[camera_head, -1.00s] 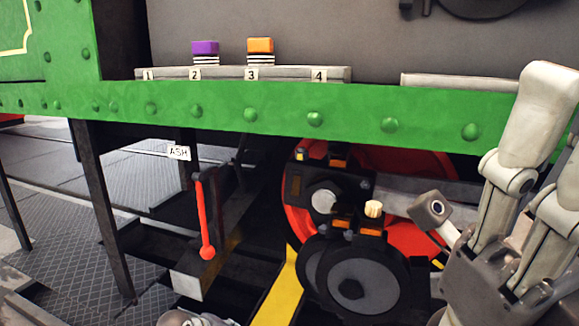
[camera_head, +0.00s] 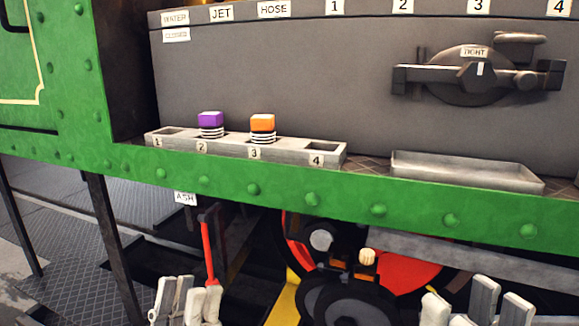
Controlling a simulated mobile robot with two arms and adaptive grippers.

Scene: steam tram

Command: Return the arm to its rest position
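My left gripper (camera_head: 186,300) is at the bottom left of the head view, its pale fingers pointing up. The fingers stand apart with nothing seen between them, so it looks open. It is in front of the red lever (camera_head: 209,252), whose lower end is hidden; I cannot tell if they touch. My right gripper (camera_head: 460,305) is at the bottom right edge. Its fingers are spread and nothing shows between them. Both palms and most of both arms are out of frame.
A green riveted beam (camera_head: 316,200) crosses the view. Behind it, a numbered rack (camera_head: 290,149) holds a purple-topped block (camera_head: 210,122) at 2 and an orange-topped block (camera_head: 262,125) at 3. An empty grey tray (camera_head: 465,171) is at right. Red and black wheelwork (camera_head: 411,278) lies below.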

